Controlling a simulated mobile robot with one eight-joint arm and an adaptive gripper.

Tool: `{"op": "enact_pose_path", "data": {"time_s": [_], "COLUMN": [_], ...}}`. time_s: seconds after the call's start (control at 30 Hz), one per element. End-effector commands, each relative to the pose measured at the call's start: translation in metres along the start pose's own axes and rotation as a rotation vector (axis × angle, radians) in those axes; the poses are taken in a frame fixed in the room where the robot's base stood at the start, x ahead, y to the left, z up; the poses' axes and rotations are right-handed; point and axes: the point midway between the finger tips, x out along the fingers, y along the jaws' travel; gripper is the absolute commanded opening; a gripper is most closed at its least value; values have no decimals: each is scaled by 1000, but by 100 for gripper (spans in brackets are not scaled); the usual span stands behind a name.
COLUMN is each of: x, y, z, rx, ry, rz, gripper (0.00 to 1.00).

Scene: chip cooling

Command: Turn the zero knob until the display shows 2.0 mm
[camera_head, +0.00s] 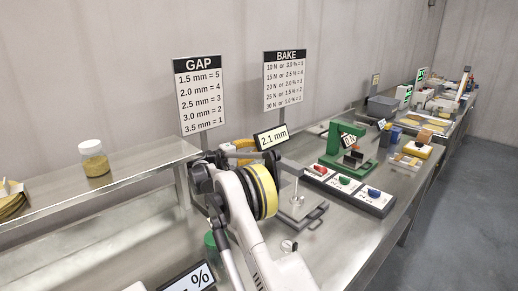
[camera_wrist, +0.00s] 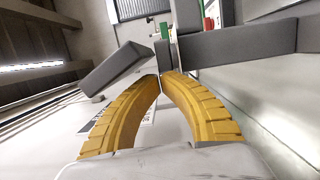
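The display (camera_head: 271,137) reads 2.1 mm in the head view and stands above a metal gauge stand (camera_head: 298,205) with a flat base. My gripper (camera_head: 240,148) is just left of the display, its yellow fingers partly hidden by my own arm. In the wrist view my gripper (camera_wrist: 161,76) has its two fingertips almost together. A small dark grey block (camera_wrist: 163,54) shows right at or behind the tips. I cannot tell whether it is the zero knob or whether the fingers touch it. The zero knob cannot be clearly made out in the head view.
GAP (camera_head: 200,93) and BAKE (camera_head: 284,80) signs stand behind the bench. A green press (camera_head: 335,148) and a panel with coloured knobs (camera_head: 343,190) are to the right. A jar (camera_head: 93,158) stands on the left shelf. Grey bars (camera_wrist: 250,42) lie close beyond the fingers.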

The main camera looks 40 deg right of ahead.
Motion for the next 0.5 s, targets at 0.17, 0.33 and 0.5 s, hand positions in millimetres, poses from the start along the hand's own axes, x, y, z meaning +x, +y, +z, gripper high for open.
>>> {"op": "enact_pose_path", "data": {"time_s": [0.17,0.33,0.5], "x": [1,2,3], "y": [0,0,0], "z": [-1,-1,-2], "rx": [0,0,0], "ry": [-40,-40,-39], "rz": [0,0,0], "gripper": [0,0,0]}}
